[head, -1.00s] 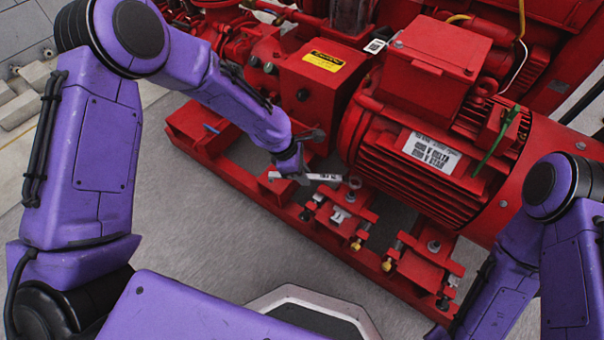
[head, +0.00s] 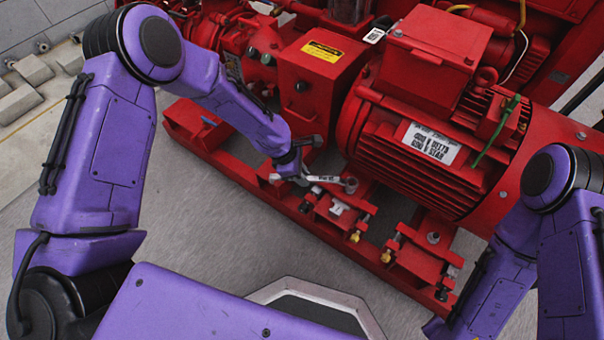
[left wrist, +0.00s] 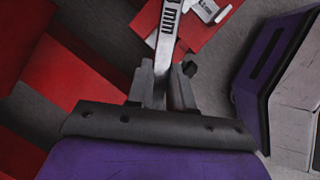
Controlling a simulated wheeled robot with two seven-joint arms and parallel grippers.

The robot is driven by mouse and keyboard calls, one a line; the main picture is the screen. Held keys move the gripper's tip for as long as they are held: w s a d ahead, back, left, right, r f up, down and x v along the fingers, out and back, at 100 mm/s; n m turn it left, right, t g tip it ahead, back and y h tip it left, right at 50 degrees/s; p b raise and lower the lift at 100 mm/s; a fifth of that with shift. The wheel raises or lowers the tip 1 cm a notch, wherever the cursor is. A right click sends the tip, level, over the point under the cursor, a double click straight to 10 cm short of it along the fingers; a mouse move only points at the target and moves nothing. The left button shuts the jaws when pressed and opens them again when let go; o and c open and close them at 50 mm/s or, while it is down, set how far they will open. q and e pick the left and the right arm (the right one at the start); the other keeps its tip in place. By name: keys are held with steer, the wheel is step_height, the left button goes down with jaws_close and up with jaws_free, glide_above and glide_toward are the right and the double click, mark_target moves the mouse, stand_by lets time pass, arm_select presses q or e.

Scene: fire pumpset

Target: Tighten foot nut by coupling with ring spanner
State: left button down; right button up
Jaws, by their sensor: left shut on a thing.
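My left gripper (head: 297,172) is shut on a light grey ring spanner (head: 324,179), which shows marks on its shank. The spanner lies almost level in the head view, pointing right to the foot nut (head: 350,184) on the motor's near-left foot. Its far end is at or just beside that nut; I cannot tell whether the ring is around it. In the left wrist view the spanner (left wrist: 167,28) stands up from between the jaws (left wrist: 166,88), and its far end is out of the picture. My right arm is at the right, but its gripper is not in view.
The red motor (head: 420,150) rises right behind the foot. A red block with a yellow label (head: 312,75) stands behind my left gripper. Another motor foot with its nut (head: 433,238) is nearer right. Grey floor (head: 240,230) is clear in front of the red base frame.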

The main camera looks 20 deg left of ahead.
arm_select(q)
steer(key=shift+f+b, duration=0.65)
steer(key=shift+f, duration=0.65)
steer(key=shift+w, duration=0.1)
stand_by(0.3)
steer(key=shift+w+a+m+g, duration=0.1)
steer(key=shift+w+m+g, duration=0.35)
steer(key=shift+w+m, duration=0.8)
steer(key=shift+w+a+m+g, duration=0.1)
steer(key=shift+w+m+g, duration=0.35)
steer(key=shift+w+m, duration=0.75)
steer(key=shift+w+r+n+p, duration=0.1)
steer(key=shift+n+p, duration=0.25)
steer(key=shift+p, duration=0.1)
steer(key=shift+s+p, duration=0.25)
steer(key=shift+p, duration=0.2)
